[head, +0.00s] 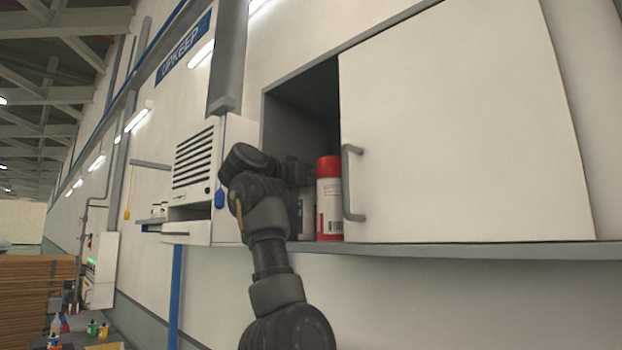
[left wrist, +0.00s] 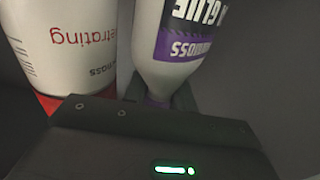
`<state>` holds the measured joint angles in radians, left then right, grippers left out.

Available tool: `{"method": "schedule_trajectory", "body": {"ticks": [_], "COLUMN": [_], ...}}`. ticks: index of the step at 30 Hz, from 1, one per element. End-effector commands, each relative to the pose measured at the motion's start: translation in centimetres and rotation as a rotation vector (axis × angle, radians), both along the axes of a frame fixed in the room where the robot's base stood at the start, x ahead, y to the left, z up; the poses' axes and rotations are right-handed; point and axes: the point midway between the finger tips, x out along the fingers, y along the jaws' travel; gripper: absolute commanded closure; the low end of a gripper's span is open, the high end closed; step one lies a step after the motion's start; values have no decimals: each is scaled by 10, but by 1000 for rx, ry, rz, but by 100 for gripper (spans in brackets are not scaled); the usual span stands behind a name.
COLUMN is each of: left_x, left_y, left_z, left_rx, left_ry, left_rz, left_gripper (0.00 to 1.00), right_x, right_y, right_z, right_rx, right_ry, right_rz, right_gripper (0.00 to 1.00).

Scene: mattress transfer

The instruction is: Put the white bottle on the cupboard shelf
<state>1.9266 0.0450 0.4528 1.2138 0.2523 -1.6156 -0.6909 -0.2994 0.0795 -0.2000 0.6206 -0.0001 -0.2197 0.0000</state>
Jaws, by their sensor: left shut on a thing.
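The white bottle (left wrist: 180,40) has a purple and black label with the word "GLUE", upside down in the left wrist view. My left gripper (left wrist: 160,95) is shut on it near its narrow purple end. In the head view my left arm reaches into the open part of the cupboard, and the fingers (head: 300,172) are mostly hidden. The bottle (head: 307,215) shows there partly, close to the shelf (head: 450,250); I cannot tell if it touches. My right gripper is not in view.
A white can with a red top (head: 329,200) stands just right of the bottle on the shelf; it also shows close by in the left wrist view (left wrist: 70,45). A white door (head: 460,130) with a grey handle (head: 349,185) covers the right side. A vented box (head: 195,165) hangs left.

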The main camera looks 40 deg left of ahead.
Motion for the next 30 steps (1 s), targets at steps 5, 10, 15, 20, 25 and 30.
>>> {"method": "schedule_trajectory", "body": {"ticks": [5,10,15,20,25,30], "left_x": [-1,0,0,0,0,-1], "left_y": [0,0,0,1,1,0], "left_z": [0,-3,-5,-5,-3,-1], "left_rx": [0,0,-1,-1,-1,0], "left_ry": [-2,-2,-1,0,-1,-1], "left_rz": [1,1,0,0,0,-1], "left_gripper": [100,100,66,65,65,65], "right_x": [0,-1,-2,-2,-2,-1], "right_y": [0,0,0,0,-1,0], "right_z": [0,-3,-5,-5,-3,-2], "right_rx": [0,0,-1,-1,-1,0], "right_ry": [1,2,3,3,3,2], "right_rz": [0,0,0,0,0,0], "right_gripper": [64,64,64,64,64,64]}}
